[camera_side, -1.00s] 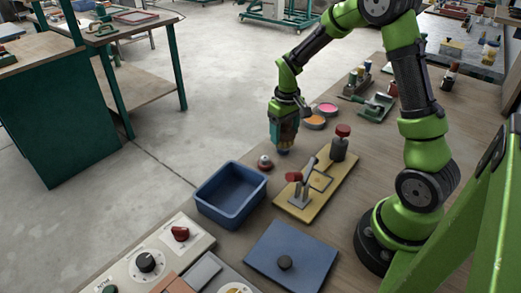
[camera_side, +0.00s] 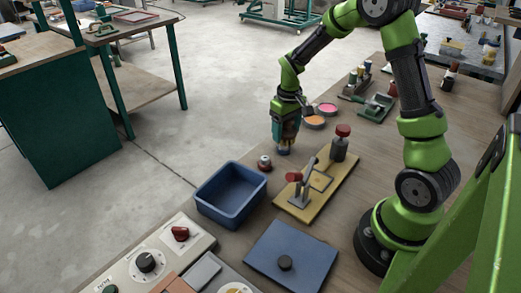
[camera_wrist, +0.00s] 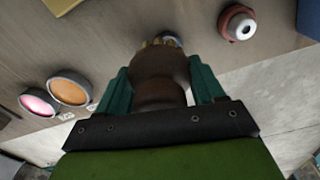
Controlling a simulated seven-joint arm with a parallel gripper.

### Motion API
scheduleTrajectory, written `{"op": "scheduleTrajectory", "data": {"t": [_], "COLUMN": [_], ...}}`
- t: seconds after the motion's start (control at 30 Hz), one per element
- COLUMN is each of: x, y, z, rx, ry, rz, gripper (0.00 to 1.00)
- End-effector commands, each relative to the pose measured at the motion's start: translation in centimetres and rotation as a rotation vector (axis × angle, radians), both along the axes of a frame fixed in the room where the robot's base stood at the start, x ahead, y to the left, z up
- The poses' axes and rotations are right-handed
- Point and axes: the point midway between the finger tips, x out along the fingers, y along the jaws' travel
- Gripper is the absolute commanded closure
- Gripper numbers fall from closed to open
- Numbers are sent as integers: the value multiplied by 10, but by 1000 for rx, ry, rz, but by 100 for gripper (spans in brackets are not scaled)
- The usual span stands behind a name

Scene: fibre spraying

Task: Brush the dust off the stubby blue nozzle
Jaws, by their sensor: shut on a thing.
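My gripper (camera_side: 285,132) is low over the bench, left of the yellow board. In the wrist view its two teal fingers (camera_wrist: 160,88) are shut on a brown brush (camera_wrist: 160,66). The blue nozzle (camera_wrist: 172,37) shows only in part beyond the bristles; the brush hides the rest. In the side view a small blue patch (camera_side: 284,151) shows right under the gripper. The bristles look to be at or against the nozzle; contact and dust are too small to tell.
A red, white-centred round part (camera_wrist: 238,24) stands close by; it also shows in the side view (camera_side: 264,163). A blue bin (camera_side: 231,193), a yellow board with a clamp (camera_side: 318,190), and pink (camera_side: 327,108) and orange (camera_side: 315,123) dishes surround the spot.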

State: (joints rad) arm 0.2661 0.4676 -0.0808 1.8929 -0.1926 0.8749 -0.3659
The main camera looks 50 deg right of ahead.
Motion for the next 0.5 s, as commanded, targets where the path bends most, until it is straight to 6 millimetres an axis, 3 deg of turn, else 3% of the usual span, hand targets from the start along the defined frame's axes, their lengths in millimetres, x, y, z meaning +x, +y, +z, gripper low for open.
{"op": "scheduleTrajectory", "data": {"t": [0.13, 0.5], "x": [-5, -7], "y": [-14, -17], "z": [-6, -5], "rx": [-5, -7], "ry": [14, 17], "rz": [-3, -4], "gripper": [65, 65]}}
